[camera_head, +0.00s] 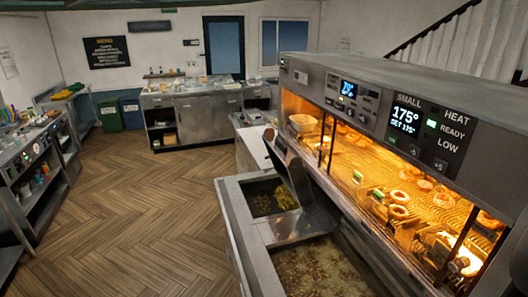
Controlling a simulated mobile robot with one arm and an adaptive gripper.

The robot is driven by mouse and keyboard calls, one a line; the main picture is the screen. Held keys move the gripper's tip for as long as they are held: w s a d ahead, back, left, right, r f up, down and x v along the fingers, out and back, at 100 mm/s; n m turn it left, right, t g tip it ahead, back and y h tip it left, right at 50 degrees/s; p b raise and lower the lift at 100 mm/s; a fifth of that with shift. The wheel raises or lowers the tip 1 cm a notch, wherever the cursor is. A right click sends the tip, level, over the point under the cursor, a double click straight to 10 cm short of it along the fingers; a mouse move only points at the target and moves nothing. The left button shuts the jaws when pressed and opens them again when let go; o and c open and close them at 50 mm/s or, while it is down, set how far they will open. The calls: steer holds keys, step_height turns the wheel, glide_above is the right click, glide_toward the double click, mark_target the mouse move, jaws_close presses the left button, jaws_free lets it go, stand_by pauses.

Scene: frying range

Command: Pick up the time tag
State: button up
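Small green pieces that may be time tags lie inside the lit warming cabinet (452,85), among the fried food. One green piece (358,177) is at the cabinet's front edge, and another green piece (378,194) is a little further right. They are too small for me to read or to tell which is the time tag. My gripper does not show in this view.
Steel counters (208,118) line the back. A left counter (62,135) holds equipment. A green bin (109,116) stands behind. The wooden floor (140,215) is clear.

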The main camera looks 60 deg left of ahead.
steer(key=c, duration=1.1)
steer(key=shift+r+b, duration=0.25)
steer(key=shift+b, duration=0.4)
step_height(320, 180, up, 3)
steer(key=b, duration=0.4)
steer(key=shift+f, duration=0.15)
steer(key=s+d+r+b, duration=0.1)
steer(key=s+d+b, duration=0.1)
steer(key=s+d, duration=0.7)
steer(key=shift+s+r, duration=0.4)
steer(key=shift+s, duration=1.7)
